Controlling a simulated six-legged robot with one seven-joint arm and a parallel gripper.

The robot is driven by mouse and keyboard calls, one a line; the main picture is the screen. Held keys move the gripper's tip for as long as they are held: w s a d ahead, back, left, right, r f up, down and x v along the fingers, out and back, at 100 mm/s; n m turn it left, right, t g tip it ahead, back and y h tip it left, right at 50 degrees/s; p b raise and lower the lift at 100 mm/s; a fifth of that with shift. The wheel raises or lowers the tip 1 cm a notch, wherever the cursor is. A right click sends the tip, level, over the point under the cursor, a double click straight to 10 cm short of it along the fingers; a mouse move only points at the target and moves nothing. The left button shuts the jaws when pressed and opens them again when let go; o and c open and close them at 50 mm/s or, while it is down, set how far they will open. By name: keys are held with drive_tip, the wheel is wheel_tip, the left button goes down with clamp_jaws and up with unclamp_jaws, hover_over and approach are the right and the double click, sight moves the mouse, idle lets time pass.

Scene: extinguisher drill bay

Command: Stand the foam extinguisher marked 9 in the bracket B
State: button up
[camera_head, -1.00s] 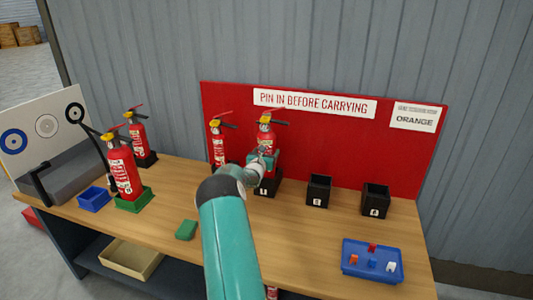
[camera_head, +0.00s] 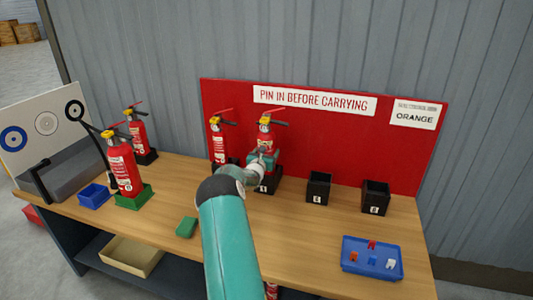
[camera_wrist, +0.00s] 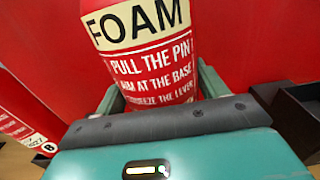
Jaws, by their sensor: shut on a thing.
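My gripper (camera_head: 263,158) is shut on a red foam extinguisher (camera_head: 265,140) with a yellow collar and black-and-red handle. In the wrist view the jaws sit on both sides of its body (camera_wrist: 150,58), under the FOAM label; its number is not visible. It is upright at the back of the bench, at a black bracket (camera_head: 274,186). My gripper hides its lower part, so I cannot tell whether it rests in the bracket. Two empty black brackets, a middle one (camera_head: 318,187) and a right one (camera_head: 376,197), stand to the right; their letters are too small to read.
Another extinguisher (camera_head: 217,145) stands close on the left. Two more, one in a green tray (camera_head: 133,200) and one behind (camera_head: 137,130), stand further left. A blue tray (camera_head: 372,260) with small pieces lies front right. A green block (camera_head: 186,227) lies mid-bench.

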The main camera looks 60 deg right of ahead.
drive_tip(key=shift+d+r, duration=0.1)
drive_tip(key=shift+r, duration=0.3)
drive_tip(key=o, duration=1.5)
drive_tip(key=shift+o, duration=0.2)
drive_tip(key=shift+f, duration=0.6)
drive_tip(key=s+a, duration=0.2)
drive_tip(key=a, duration=1.1)
drive_tip(key=shift+a+r, duration=0.35)
drive_tip(key=shift+a, duration=0.05)
